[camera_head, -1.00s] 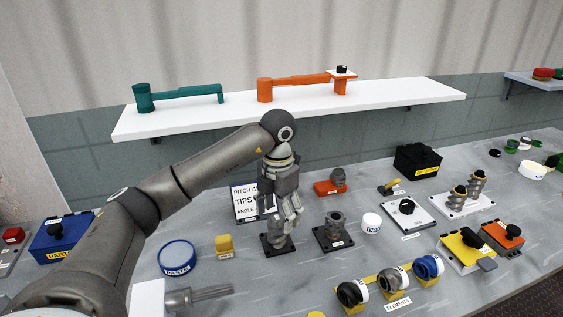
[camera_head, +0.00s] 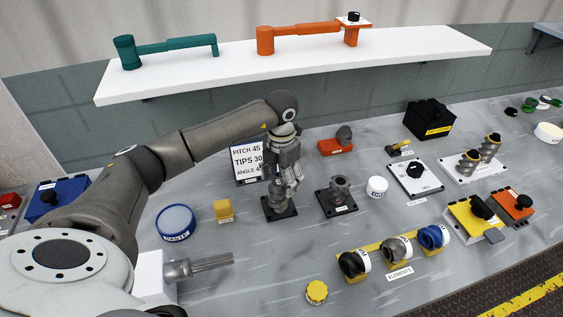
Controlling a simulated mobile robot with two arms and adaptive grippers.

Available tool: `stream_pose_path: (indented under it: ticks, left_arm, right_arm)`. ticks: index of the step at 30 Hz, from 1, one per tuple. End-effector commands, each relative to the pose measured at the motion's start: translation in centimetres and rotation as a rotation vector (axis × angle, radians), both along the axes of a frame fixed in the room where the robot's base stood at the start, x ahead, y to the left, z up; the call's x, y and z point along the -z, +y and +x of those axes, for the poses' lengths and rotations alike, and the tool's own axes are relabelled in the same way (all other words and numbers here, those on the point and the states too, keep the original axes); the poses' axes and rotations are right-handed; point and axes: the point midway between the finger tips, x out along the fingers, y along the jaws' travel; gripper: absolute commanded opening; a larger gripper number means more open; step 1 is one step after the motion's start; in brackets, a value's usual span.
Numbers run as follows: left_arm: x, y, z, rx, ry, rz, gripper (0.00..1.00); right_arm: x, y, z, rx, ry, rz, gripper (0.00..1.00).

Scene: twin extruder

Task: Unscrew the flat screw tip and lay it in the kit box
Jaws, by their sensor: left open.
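My left gripper (camera_head: 288,190) is open and points down over a grey metal piece on a black square stand (camera_head: 280,213). The fingers hide much of that piece, and I cannot tell whether they touch it. A similar grey piece (camera_head: 339,187) stands upright on another black base just to the right. I cannot tell which piece is the flat screw tip. A black box (camera_head: 428,117) with a yellow label stands at the back right, and a blue box (camera_head: 57,201) stands at the left. Neither label reads clearly enough to name the kit box.
A sign (camera_head: 248,160) stands behind the gripper. A white cup (camera_head: 377,187) and rings on a yellow rack (camera_head: 383,248) lie to the right. A white shelf (camera_head: 300,68) runs above.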

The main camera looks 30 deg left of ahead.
Motion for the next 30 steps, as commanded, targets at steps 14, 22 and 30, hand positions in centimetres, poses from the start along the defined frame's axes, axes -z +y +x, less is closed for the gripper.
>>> stream_pose_path:
  ticks: [14, 22, 30]
  left_arm:
    - [1.8, 0.0, 0.0, 0.002, -0.001, 0.000, 0.70]
    - [1.8, 0.0, 0.0, 0.001, -0.001, 0.000, 0.39]
    - [1.8, 0.0, 0.0, 0.001, -0.001, 0.000, 0.43]
  right_arm:
    - [-0.4, 1.1, 0.4, 0.004, -0.006, 0.013, 0.58]
    - [-0.4, 0.9, 0.0, 0.002, 0.001, 0.010, 0.58]
    - [-0.4, 0.4, 0.0, 0.001, 0.001, 0.005, 0.58]
